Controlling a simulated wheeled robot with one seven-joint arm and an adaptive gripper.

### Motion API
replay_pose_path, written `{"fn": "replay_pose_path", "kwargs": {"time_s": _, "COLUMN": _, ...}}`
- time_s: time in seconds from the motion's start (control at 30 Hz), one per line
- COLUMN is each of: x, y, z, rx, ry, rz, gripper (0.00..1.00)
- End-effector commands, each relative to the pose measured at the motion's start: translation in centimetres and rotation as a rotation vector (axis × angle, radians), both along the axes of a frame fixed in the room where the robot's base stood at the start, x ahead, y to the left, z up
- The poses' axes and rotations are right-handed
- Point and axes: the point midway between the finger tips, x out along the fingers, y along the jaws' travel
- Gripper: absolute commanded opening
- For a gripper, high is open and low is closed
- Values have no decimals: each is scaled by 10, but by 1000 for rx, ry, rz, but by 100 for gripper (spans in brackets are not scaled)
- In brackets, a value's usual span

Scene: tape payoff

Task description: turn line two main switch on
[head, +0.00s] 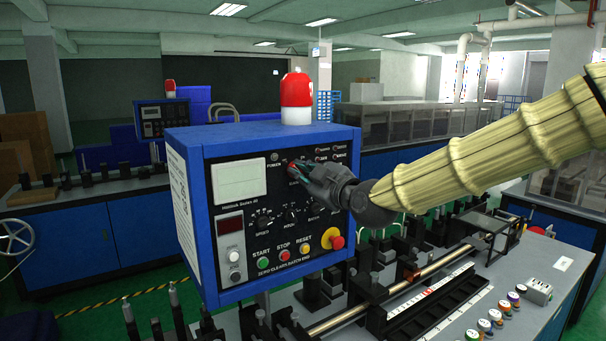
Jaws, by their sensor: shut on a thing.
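A blue control box (210,250) with a black front panel stands in the middle of the head view. My gripper (298,168) is at the panel's upper part, right of the pale display and just below the small lamps. Its fingers are shut on a switch there, which they mostly hide. I cannot tell which way the switch is turned or read the label by it. My arm reaches in from the right in a cream ribbed sleeve.
Below my gripper are several black knobs (292,215), START (264,262), STOP (284,257) and RESET (304,252) buttons, and a red emergency button (333,239) on yellow. A red beacon (297,90) tops the box. Rods and fixtures crowd the bench below.

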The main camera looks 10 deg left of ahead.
Motion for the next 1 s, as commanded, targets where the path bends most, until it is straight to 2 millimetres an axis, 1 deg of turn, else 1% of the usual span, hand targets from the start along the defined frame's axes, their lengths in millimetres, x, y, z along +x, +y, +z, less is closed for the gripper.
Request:
{"fn": "replay_pose_path", "kwargs": {"time_s": 0.23, "x": 0, "y": 0, "z": -1, "rx": 19, "ry": 19, "rz": 0, "gripper": 0}}
{"fn": "replay_pose_path", "kwargs": {"time_s": 0.43, "x": 0, "y": 0, "z": -2, "rx": 86, "ry": 81, "rz": -1, "gripper": 0}}
{"fn": "replay_pose_path", "kwargs": {"time_s": 1.0, "x": 0, "y": 0, "z": -2, "rx": 449, "ry": 446, "rz": 0, "gripper": 0}}
